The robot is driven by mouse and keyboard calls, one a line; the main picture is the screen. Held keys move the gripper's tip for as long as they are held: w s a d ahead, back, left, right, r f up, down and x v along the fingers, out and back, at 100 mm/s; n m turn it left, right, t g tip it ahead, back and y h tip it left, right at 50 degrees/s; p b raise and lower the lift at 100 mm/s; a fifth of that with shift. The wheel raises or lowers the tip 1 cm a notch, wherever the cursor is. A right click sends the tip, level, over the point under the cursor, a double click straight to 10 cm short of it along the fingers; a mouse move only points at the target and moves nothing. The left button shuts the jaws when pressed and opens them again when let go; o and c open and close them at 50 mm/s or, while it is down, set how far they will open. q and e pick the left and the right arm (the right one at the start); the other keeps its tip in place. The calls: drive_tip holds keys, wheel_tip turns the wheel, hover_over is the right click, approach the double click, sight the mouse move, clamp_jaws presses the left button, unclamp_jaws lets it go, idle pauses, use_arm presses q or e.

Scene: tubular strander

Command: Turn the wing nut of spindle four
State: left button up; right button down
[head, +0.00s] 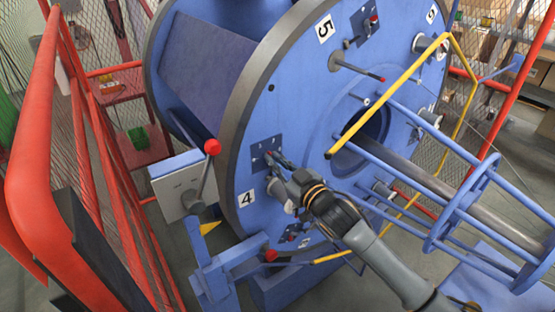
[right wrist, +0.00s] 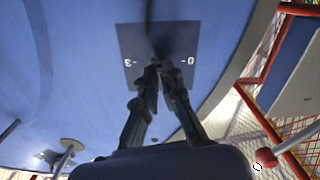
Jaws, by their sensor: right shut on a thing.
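Spindle four sits on the large blue disc (head: 310,120), by the white label 4 (head: 246,198). Its dark blue plate (head: 258,150) also shows in the right wrist view (right wrist: 135,62), with small white marks on both sides. My right gripper (head: 271,157) reaches the plate from the lower right. In the right wrist view its fingers (right wrist: 163,72) come together at the plate's middle, shut on the wing nut. The nut is mostly hidden by the fingers and dark shadow, so its angle cannot be told. My left gripper is not in view.
A lever with a red ball (head: 212,147) stands on a grey box (head: 178,186) left of the disc. Red railing (head: 85,130) runs along the left. A yellow bar (head: 385,95) and the blue tube cage (head: 455,215) lie right of my arm.

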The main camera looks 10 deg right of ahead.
drive_tip(key=shift+a+f+n+p, duration=0.1)
drive_tip(key=shift+n+p, duration=0.45)
drive_tip(key=shift+n, duration=3.15)
drive_tip(key=shift+f+n+p, duration=0.1)
drive_tip(key=shift+n+p, duration=0.45)
drive_tip(key=shift+n, duration=3.15)
drive_tip(key=c, duration=1.5)
unclamp_jaws()
drive_tip(key=v, duration=1.2)
